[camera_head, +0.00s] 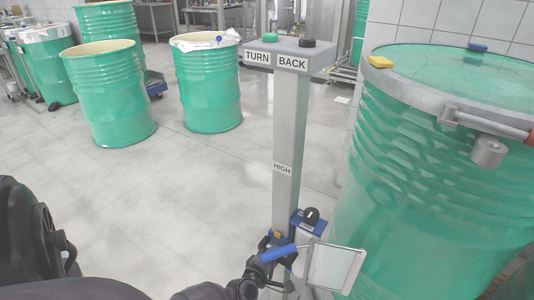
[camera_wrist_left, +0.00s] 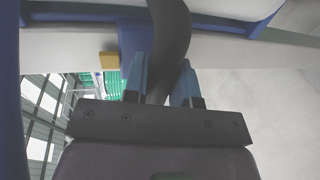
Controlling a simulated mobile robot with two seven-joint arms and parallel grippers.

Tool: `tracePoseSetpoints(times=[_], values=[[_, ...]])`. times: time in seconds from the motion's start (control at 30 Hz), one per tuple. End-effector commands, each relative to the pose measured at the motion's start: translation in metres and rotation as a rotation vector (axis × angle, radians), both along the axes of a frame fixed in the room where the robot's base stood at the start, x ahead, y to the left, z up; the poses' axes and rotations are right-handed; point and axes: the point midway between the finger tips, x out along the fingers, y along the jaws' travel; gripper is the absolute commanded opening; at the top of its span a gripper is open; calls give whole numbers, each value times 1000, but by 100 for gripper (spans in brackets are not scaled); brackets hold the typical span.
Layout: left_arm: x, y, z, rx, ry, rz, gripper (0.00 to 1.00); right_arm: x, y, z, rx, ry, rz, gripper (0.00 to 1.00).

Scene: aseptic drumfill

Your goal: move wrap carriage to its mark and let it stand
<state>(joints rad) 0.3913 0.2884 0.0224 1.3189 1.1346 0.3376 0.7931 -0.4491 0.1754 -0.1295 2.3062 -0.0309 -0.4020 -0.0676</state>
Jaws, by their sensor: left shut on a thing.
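The wrap carriage (camera_head: 309,224) is a small blue body with a black knob, low on the grey mast (camera_head: 286,130). A HIGH label (camera_head: 282,169) is on the mast above it. My left gripper (camera_head: 278,253), with blue fingers, is at the carriage's near side. In the left wrist view my left gripper (camera_wrist_left: 162,82) is shut on a black curved handle (camera_wrist_left: 170,35), which runs between the fingers in front of a blue part. A pale framed panel (camera_head: 335,268) is beside the gripper. The mast's lower end is partly hidden. My right gripper is not in view.
The mast's top box (camera_head: 300,52) has TURN and BACK labels with a green and a black button. A large wrapped green drum (camera_head: 440,160) stands close on the right. Open green drums (camera_head: 110,95) (camera_head: 208,85) stand behind left. The floor (camera_head: 180,190) between is clear.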

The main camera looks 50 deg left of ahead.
Motion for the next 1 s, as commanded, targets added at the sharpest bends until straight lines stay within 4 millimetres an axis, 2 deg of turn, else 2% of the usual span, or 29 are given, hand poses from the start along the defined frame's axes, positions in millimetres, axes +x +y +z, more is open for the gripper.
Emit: tracePoseSetpoints(times=[0.03, 0.1, 0.27, 0.7, 1.0], values=[[9, 0, 33, -1, -30, 3, 0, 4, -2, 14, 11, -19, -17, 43], [9, 0, 48, -2, -29, 3, 0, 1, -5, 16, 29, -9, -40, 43], [8, -1, 82, -1, -29, 2, 0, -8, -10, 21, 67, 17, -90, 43], [5, 0, 172, -2, -21, 2, 0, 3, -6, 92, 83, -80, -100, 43], [3, 0, 219, 0, -13, 2, 0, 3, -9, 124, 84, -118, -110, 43]])
